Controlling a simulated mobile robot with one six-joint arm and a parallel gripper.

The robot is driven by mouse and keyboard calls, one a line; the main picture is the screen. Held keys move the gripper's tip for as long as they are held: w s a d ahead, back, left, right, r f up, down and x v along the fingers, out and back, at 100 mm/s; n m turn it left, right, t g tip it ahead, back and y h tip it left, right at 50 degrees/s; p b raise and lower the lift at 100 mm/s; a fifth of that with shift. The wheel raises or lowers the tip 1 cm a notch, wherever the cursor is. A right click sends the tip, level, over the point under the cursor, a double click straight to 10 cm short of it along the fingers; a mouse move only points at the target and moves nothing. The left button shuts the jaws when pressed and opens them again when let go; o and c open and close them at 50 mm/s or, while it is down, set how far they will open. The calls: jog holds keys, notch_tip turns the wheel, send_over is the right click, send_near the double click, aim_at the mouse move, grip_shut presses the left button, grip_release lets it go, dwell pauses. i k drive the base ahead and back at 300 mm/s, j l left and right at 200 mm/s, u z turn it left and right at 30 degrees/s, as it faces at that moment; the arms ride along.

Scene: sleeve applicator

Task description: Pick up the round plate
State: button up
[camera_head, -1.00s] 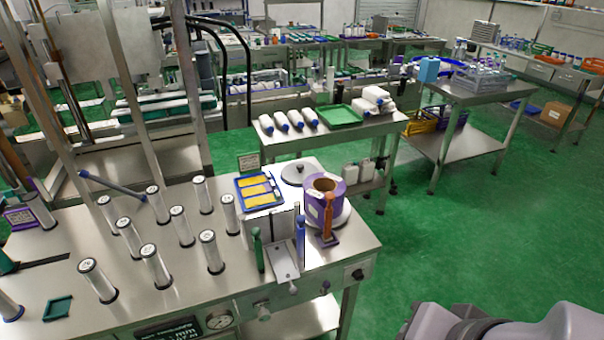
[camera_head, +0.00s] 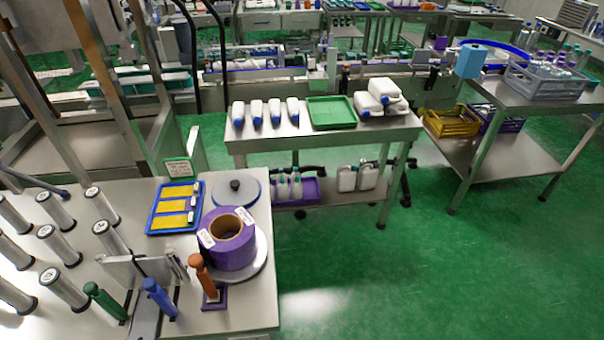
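A round grey plate (camera_head: 226,194) with a dark knob at its centre lies flat on the near steel table, close to its back right edge. A purple label roll (camera_head: 230,257) with a brown core stands just in front of it on another round grey disc (camera_head: 262,258). The roll stands close to the plate's front edge; I cannot tell if they touch. My gripper is not in view.
Left of the plate is a blue tray (camera_head: 151,230) with yellow strips. Green, blue and orange-brown (camera_head: 201,275) upright handles stand in front. Several clear cylinders fill the table's left. A steel bench (camera_head: 335,143) with white bottles stands behind. Green floor (camera_head: 400,270) is open at right.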

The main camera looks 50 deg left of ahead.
aim_at(240, 190)
jog(key=i+j+u, duration=0.2)
jog(key=i+u, duration=1.1)
jog(key=u, duration=0.15)
jog(key=i+l+u, duration=0.35)
jog(key=u, duration=0.15)
jog(key=i+j+u, duration=0.25)
jog(key=u, duration=0.25)
jog(key=i+j+u, duration=0.1)
jog(key=i+u, duration=0.65)
jog(key=u, duration=0.2)
jog(key=i+l+u, duration=0.15)
jog(key=i+u, duration=0.2)
jog(key=u, duration=0.15)
